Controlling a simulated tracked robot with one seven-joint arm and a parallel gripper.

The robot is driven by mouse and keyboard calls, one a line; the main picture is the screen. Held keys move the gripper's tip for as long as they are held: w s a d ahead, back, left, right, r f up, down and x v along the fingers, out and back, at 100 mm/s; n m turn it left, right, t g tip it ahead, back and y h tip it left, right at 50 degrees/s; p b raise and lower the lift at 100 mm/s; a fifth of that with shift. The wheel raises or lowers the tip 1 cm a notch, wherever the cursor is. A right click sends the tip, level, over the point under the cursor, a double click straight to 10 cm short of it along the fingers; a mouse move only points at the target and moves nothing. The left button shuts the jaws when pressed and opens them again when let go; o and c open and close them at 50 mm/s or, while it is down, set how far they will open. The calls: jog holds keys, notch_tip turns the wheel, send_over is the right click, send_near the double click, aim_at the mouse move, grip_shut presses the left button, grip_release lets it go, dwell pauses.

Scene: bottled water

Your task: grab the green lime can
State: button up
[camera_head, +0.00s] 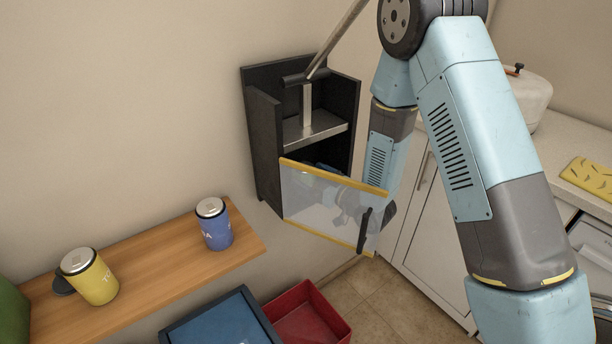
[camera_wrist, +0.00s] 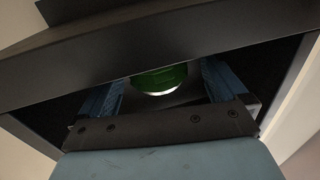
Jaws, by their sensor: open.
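The green can (camera_wrist: 160,80) shows in the wrist view, inside the dark cabinet, with a pale rim at its lower edge. Its upper part is hidden behind a dark board of the cabinet. My gripper (camera_wrist: 163,86) is open, with one blue finger on each side of the can. I cannot tell whether either finger touches it. In the head view the can is hidden, and my arm reaches behind the open glass door (camera_head: 310,203) toward the lower compartment of the black cabinet (camera_head: 268,150).
A red bin (camera_head: 310,318) and a blue-topped box (camera_head: 222,325) stand below. A counter (camera_head: 560,140) is at right. The cabinet boards closely surround my gripper.

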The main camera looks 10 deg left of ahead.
jog(key=x, duration=0.3)
jog(key=shift+w+a+r, duration=0.15)
jog(key=shift+w+r, duration=0.1)
jog(key=shift+r, duration=0.1)
jog(key=shift+w+a, duration=0.35)
jog(key=shift+a, duration=0.2)
jog(key=c, duration=1.1)
